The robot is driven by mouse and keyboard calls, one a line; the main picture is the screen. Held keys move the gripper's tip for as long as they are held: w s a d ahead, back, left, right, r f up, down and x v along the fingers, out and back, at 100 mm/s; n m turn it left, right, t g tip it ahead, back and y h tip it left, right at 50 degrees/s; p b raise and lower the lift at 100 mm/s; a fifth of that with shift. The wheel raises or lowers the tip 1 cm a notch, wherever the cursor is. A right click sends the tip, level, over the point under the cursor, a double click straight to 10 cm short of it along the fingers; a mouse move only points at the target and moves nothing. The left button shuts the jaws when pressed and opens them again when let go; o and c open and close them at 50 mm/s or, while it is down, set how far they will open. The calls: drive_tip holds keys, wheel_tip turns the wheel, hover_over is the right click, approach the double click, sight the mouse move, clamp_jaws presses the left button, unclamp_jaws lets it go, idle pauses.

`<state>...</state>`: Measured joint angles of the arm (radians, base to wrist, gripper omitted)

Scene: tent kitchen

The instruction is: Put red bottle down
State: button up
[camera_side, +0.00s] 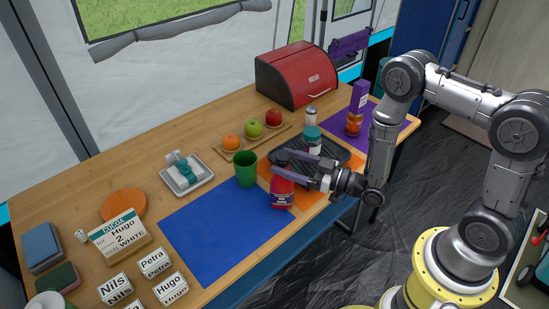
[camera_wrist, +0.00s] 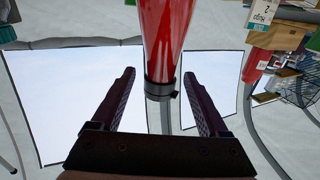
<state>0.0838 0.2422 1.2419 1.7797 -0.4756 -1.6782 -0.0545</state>
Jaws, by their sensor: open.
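The red bottle (camera_side: 282,194) stands upright at the right edge of the blue mat (camera_side: 215,232), by the orange mat (camera_side: 312,198). My gripper (camera_side: 277,164) is open at the bottle's upper part, its fingers pointing left. In the wrist view the bottle (camera_wrist: 165,35) shows between the two fingers of my gripper (camera_wrist: 159,75), with a gap on each side. A black band is at its narrow end. The fingers hide part of the bottle's top in the side view.
A green cup (camera_side: 245,168) stands just left of the bottle. A black tray (camera_side: 322,150) with a teal-lidded jar (camera_side: 313,136) lies behind my gripper. A fruit board (camera_side: 228,154) is farther back. The blue mat is mostly clear; name blocks (camera_side: 155,262) stand at its left.

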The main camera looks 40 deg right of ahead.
drive_tip(key=v, duration=0.7)
drive_tip(key=shift+s, duration=0.3)
